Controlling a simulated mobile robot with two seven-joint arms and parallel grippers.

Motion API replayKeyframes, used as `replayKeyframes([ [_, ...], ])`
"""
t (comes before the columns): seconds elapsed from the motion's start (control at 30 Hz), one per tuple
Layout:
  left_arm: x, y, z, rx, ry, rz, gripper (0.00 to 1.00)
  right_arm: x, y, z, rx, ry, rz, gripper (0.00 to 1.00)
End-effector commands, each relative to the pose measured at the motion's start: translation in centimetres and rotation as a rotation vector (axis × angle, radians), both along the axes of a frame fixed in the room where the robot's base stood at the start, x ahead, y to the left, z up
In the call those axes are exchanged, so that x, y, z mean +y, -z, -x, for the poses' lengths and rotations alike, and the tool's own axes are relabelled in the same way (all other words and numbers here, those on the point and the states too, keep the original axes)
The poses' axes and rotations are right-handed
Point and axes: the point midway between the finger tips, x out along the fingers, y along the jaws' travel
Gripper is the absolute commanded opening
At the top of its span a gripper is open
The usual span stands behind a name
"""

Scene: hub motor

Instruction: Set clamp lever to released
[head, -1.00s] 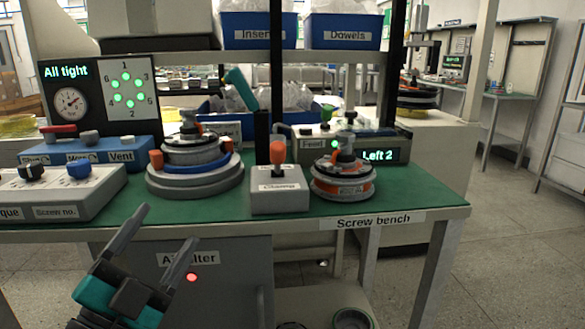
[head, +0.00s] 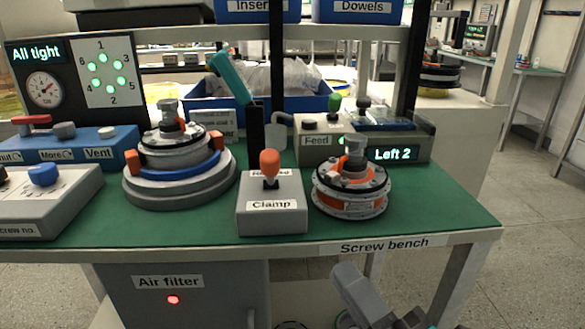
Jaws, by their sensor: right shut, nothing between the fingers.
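The clamp lever (head: 269,161) has an orange knob on a short dark stem. It stands on a grey box (head: 271,219) labelled "Clamp" on the green bench top. It looks roughly upright; I cannot tell which setting it is in. A second label behind the stem is mostly hidden. My right gripper (head: 347,277) is shut and empty at the lower right, in front of the bench edge, low and well apart from the lever. Its lower part is cut off by the picture's edge. My left gripper is out of view.
A motor hub (head: 350,189) stands close right of the clamp box. A round fixture with a blue ring (head: 182,184) stands to its left. A teal-handled tool (head: 233,78) rises behind. The bench front strip (head: 395,245) is clear at right.

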Motion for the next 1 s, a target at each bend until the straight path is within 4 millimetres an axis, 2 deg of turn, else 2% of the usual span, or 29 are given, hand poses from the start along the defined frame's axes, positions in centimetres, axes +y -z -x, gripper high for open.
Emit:
replayKeyframes([
  [0.03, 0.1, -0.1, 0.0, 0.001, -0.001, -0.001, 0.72, 0.2, -1.0, 0.4, -0.048, 0.0, 0.037, 0.0],
  [0.13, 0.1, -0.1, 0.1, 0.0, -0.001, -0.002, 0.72, 0.5, -1.9, 0.8, -0.109, 0.006, 0.084, 0.0],
  [0.57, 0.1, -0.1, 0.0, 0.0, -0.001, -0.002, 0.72, 0.6, -2.1, 0.8, -0.126, 0.008, 0.097, 0.0],
  [0.77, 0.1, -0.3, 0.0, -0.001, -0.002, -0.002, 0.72, 1.2, -2.8, -0.4, -0.129, 0.009, 0.096, 0.0],
  [1.0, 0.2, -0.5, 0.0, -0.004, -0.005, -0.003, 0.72, 2.8, -4.1, -3.1, -0.129, 0.008, 0.095, 0.0],
])
